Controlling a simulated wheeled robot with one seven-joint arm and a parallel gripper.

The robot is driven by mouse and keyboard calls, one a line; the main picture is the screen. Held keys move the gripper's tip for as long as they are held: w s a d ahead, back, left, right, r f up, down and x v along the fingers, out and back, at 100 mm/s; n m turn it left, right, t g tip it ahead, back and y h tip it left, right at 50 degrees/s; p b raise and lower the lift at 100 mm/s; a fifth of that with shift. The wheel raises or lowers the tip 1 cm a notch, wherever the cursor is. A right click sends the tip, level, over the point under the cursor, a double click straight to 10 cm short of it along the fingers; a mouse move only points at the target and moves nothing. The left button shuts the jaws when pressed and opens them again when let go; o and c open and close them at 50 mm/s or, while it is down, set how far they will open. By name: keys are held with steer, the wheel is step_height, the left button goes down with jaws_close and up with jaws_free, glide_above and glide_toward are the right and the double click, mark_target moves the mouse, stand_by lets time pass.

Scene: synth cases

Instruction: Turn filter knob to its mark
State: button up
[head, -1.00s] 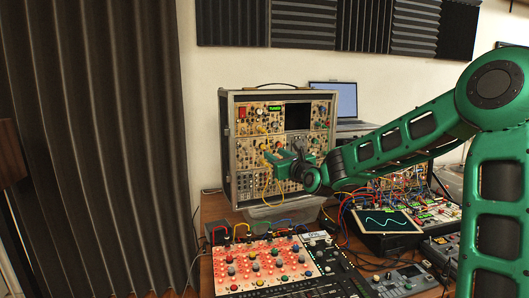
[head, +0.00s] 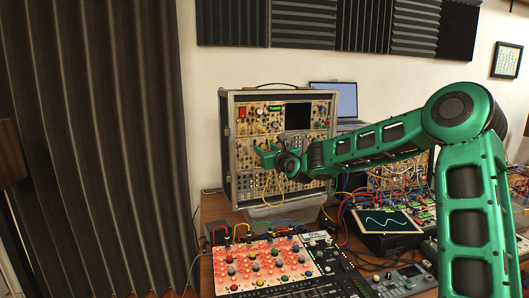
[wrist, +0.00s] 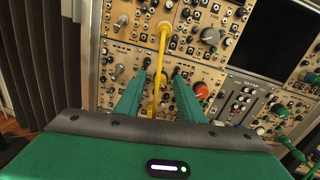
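The synth case (head: 233,150) stands upright at the back of the table, its panel full of knobs and jacks. My gripper (head: 264,150) is in front of the panel's left middle part. In the wrist view my gripper (wrist: 161,76) is open, its two green fingers pointing at the panel. A yellow cable (wrist: 163,42) hangs down between the fingers; I cannot tell whether they touch it. A red-orange knob (wrist: 201,90) is right of the fingers, and a large grey knob (wrist: 210,36) is higher up. I cannot tell which knob is the filter knob, and no mark is readable.
A mixer with a red panel (head: 268,262) lies in front of the case. A scope with a blue trace (head: 388,221) and patch cables stand at right. A laptop (head: 337,98) is behind. Yellow cables hang across the panel near my fingers.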

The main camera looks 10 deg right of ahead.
jaws_close()
steer(key=shift+n, duration=0.3)
